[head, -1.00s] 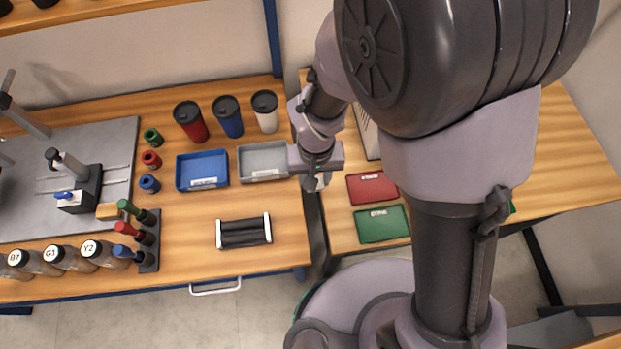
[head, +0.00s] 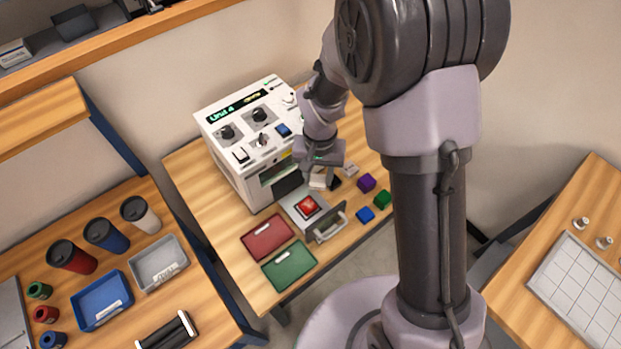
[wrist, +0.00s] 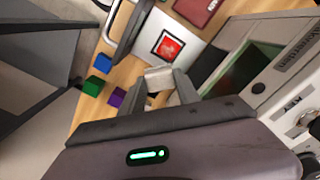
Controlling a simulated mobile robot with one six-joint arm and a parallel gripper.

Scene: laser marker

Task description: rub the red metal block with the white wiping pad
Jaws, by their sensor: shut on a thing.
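The red metal block (head: 307,206) sits on the light plate in front of the white machine; it also shows in the wrist view (wrist: 167,46). My gripper (head: 319,174) is over the table, beyond and slightly right of the red block. In the wrist view my gripper (wrist: 160,90) is shut on the white wiping pad (wrist: 158,76), which sits between the fingertips. The pad also shows below the fingers in the head view (head: 318,181). The pad is apart from the red block.
The white machine (head: 225,143) stands left of my gripper. A metal handle (head: 328,227) rises in front of the red block. Purple (head: 366,183), blue (head: 365,214) and green (head: 382,199) blocks lie to the right. Red (head: 266,238) and green (head: 288,265) trays lie at the front left.

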